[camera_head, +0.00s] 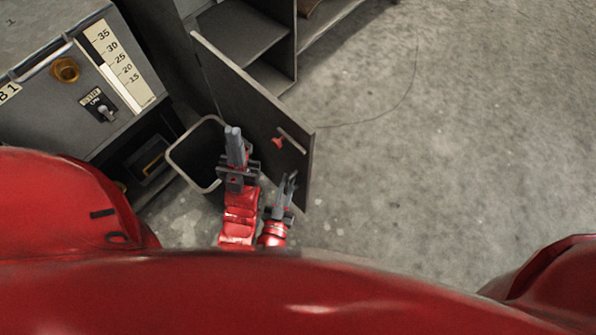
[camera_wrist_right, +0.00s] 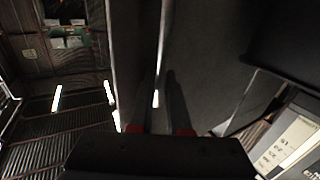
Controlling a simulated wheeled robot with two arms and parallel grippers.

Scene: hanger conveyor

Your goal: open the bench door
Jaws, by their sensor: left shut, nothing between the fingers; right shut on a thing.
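The bench door (camera_head: 245,95) is a dark grey panel standing swung out from the bench (camera_head: 265,35), whose shelves show behind it. A bar handle (camera_head: 291,140) with a red piece beside it is on the door's face. My right gripper (camera_head: 287,181) is at the door's lower outer part, shut on what looks like the door panel. In the right wrist view the panel (camera_wrist_right: 138,55) runs up from between the fingers; the exact contact is hidden. My left gripper (camera_head: 234,135) is shut and empty, left of the door, beside the bin.
An open grey bin (camera_head: 180,158) stands left of the door, close to my left gripper. A grey machine (camera_head: 60,75) with a number scale and a switch is at the left. The floor (camera_head: 450,130) to the right of the door is clear.

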